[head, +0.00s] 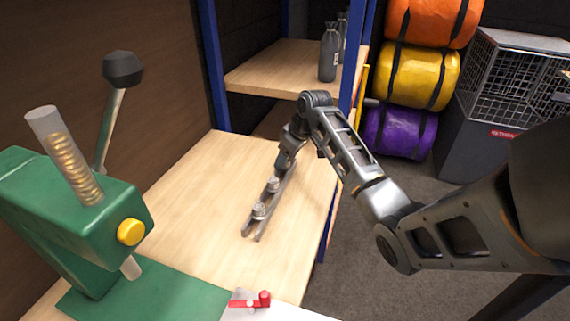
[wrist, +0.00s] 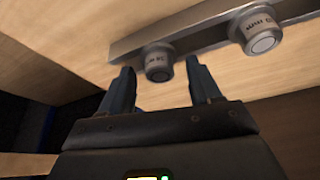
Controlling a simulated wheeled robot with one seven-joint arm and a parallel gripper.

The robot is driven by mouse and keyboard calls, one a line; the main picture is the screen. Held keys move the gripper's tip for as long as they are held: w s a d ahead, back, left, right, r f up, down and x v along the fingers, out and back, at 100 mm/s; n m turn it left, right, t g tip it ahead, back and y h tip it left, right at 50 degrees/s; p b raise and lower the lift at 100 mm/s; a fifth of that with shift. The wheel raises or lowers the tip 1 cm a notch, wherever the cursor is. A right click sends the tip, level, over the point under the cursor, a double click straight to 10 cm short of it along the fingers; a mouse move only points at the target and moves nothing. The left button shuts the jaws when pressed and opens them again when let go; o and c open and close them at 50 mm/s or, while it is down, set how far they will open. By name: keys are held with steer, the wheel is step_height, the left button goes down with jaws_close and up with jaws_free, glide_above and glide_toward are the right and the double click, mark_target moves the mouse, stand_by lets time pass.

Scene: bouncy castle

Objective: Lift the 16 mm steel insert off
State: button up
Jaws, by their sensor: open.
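A grey metal rail (head: 250,222) lies on the wooden bench and bears steel inserts. Two inserts show in the head view, a nearer one (head: 258,211) and a farther one (head: 272,185); my gripper hides the rail's far end. In the wrist view, one insert (wrist: 158,64) stands on the rail (wrist: 200,36) near its end, and another insert (wrist: 260,36) is to the right. Their markings appear upside down; I read "mm" but cannot read the sizes surely. My gripper (wrist: 163,76) is open, its fingertips to either side of the end insert, with no clear contact.
A green press (head: 75,220) with a black-knobbed lever stands at the left. A wooden shelf (head: 280,68) with dark bottles (head: 329,55) is behind. The bench between press and rail is clear.

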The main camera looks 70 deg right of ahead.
steer(key=shift+c, duration=0.4)
jaws_close()
steer(key=shift+r, duration=0.45)
steer(key=r, duration=0.1)
steer(key=r+b, duration=0.1)
steer(key=r, duration=0.1)
steer(key=shift+s+d+r, duration=0.15)
steer(key=shift+s+r, duration=0.05)
steer(key=shift+r, duration=0.05)
steer(key=s+d+r+b, duration=0.1)
steer(key=s+d+r, duration=0.4)
steer(key=s, duration=0.5)
steer(key=shift+r+b, duration=0.35)
steer(key=shift+r, duration=0.5)
steer(key=shift+d, duration=0.1)
